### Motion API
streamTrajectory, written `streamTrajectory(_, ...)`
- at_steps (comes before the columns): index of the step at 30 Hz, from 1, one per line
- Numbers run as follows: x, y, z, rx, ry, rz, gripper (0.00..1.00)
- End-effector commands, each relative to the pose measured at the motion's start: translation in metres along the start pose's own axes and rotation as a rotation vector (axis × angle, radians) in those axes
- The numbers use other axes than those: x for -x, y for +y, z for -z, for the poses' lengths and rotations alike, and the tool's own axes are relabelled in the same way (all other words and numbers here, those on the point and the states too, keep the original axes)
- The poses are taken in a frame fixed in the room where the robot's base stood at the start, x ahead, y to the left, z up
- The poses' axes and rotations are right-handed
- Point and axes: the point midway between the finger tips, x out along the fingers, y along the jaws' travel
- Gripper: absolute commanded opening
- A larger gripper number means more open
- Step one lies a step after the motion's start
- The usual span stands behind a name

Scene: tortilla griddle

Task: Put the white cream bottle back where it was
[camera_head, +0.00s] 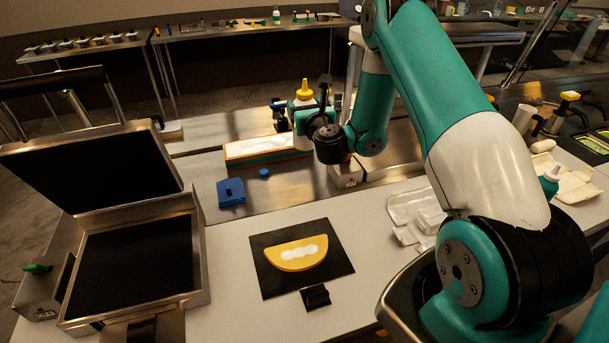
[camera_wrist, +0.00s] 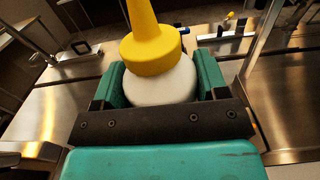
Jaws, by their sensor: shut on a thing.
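The white cream bottle (camera_head: 304,102) has a white body and a yellow nozzle cap. It is upright in my gripper (camera_head: 303,117), over the far side of the metal table. In the wrist view the bottle (camera_wrist: 160,83) stands between the two green fingers of my gripper (camera_wrist: 163,77), which are shut on its body. The bottle's base is hidden, so I cannot tell whether it touches a surface. A folded yellow tortilla (camera_head: 290,259) with white dabs on it lies on a black square mat (camera_head: 335,270) at the near counter.
An open press griddle (camera_head: 140,258) stands at the left. A long orange-edged tray (camera_head: 235,153) with white contents lies left of my gripper. A blue block (camera_head: 231,192) and a small blue cap (camera_head: 264,172) lie nearer. White wrappers (camera_head: 408,207) lie at the right.

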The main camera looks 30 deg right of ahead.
Motion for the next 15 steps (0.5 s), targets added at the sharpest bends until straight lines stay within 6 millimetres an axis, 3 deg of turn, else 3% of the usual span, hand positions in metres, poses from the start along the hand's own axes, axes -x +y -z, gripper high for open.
streamTrajectory(1,0.0,0.0,0.024,-0.001,-0.001,0.0,0.13)
streamTrajectory(15,0.001,0.0,0.118,0.003,-0.002,0.0,0.13)
